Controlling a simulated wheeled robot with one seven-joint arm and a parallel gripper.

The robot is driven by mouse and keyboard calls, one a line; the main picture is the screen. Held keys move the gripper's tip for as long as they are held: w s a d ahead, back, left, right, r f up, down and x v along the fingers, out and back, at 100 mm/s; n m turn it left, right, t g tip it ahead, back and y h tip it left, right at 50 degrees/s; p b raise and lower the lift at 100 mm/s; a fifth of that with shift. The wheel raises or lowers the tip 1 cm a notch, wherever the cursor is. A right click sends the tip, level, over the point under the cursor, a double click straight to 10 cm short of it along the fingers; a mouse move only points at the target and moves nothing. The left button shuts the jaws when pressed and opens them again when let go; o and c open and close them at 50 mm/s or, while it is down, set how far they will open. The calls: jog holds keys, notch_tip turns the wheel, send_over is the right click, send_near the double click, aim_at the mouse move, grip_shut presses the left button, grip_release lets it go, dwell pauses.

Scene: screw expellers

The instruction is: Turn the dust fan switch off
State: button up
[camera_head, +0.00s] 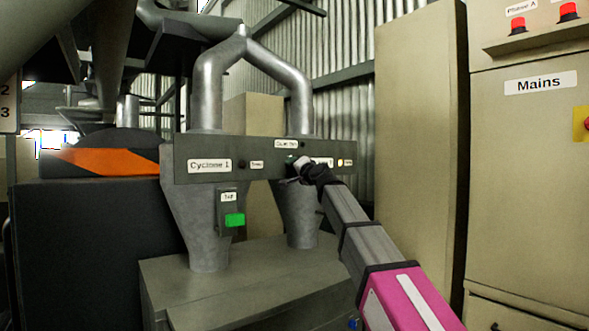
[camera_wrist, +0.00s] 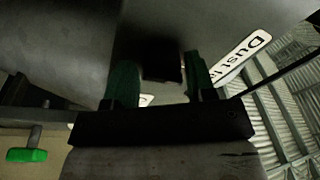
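The grey control panel (camera_head: 225,153) spans the two metal cyclone cones. My gripper (camera_head: 298,168) is at the right half of this panel and hides part of a white label (camera_head: 326,162). In the wrist view my gripper (camera_wrist: 160,80) has two green fingers apart, one on each side of a small black switch knob (camera_wrist: 161,66). Only narrow gaps show beside the knob; I cannot tell whether a finger touches it. A white label beginning "Dust" (camera_wrist: 242,56) is right of the fingers. The knob is hidden by my gripper in the head view.
A "Mains" cabinet (camera_head: 520,140) with red lamps stands right. A dark machine with an orange stripe (camera_head: 110,161) stands left.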

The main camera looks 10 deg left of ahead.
jog(key=shift+o, duration=0.7)
jog(key=v, duration=1.1)
